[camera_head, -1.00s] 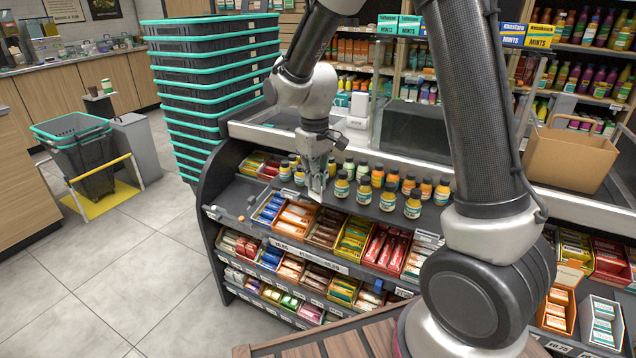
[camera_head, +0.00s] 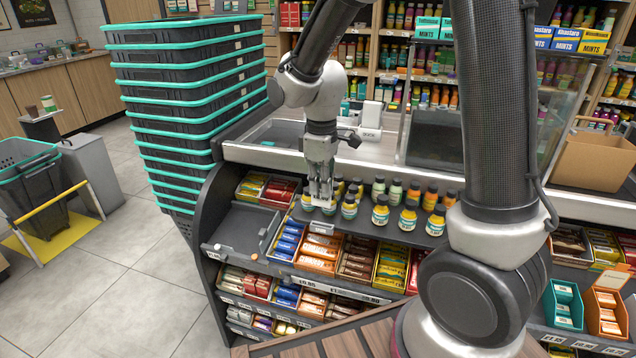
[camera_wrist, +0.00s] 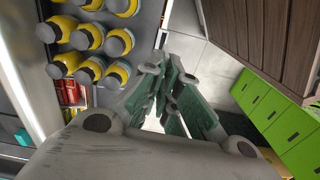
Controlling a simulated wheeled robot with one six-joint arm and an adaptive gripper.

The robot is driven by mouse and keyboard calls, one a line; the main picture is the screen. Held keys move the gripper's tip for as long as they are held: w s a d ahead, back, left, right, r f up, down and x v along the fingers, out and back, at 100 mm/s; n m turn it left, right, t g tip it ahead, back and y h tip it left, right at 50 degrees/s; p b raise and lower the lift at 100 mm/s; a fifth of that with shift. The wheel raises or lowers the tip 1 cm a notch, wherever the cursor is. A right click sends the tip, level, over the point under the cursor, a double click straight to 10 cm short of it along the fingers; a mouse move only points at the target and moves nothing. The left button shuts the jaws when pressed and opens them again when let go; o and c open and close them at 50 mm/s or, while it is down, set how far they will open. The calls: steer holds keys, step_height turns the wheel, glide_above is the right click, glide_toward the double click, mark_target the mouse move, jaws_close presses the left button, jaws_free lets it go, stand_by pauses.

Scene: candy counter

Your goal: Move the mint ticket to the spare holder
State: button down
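A grey ledge (camera_head: 240,232) with small orange-tipped parts lies left of the candy boxes. I cannot tell which fitting is the spare holder.
Yellow-labelled bottles (camera_head: 380,212) stand close to the right of my gripper. Candy boxes (camera_head: 318,252) fill the tiers below. A tall stack of baskets (camera_head: 190,110) stands at the left.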

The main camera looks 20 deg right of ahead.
mark_target(322, 202)
steer(key=shift+s+d+n, duration=0.1)
steer(key=shift+s+n, duration=0.05)
steer(key=shift+n, duration=0.15)
steer(key=shift+f, duration=2.45)
steer(key=shift+f, duration=1.4)
stand_by(0.9)
steer(key=c, duration=1.8)
jaws_free()
steer(key=shift+c, duration=0.2)
steer(key=shift+r, duration=0.1)
